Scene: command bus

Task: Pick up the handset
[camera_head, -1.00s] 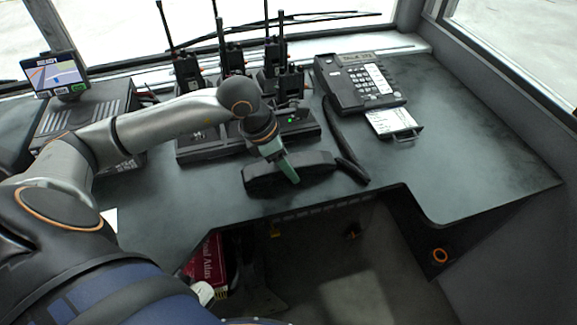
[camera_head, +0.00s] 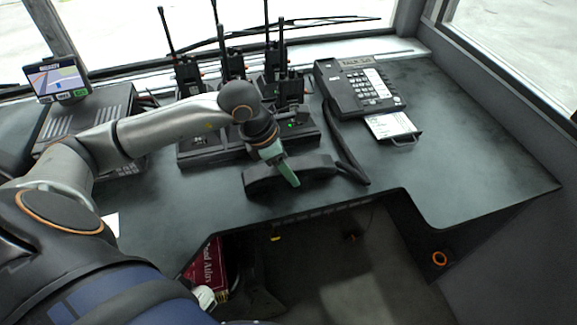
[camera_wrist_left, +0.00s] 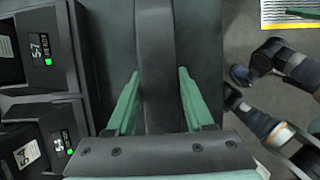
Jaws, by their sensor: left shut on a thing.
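The black handset (camera_head: 318,164) lies along the front part of the dark desk, in front of the radio chargers. A black cord runs from it to the desk phone (camera_head: 358,84). My left gripper (camera_head: 287,170) reaches down from above with its green fingers around the handset's middle. In the left wrist view the handset (camera_wrist_left: 157,70) runs between the two green fingers (camera_wrist_left: 158,105), one on each side. The gripper is shut on it. I cannot tell whether the handset is clear of the desk. My right gripper is not in view.
Several handheld radios (camera_head: 291,88) with tall antennas stand in chargers just behind the handset. A screen (camera_head: 57,78) is at the far left. The desk (camera_head: 470,150) is clear on the right. A red book (camera_head: 207,265) is below the desk's front edge.

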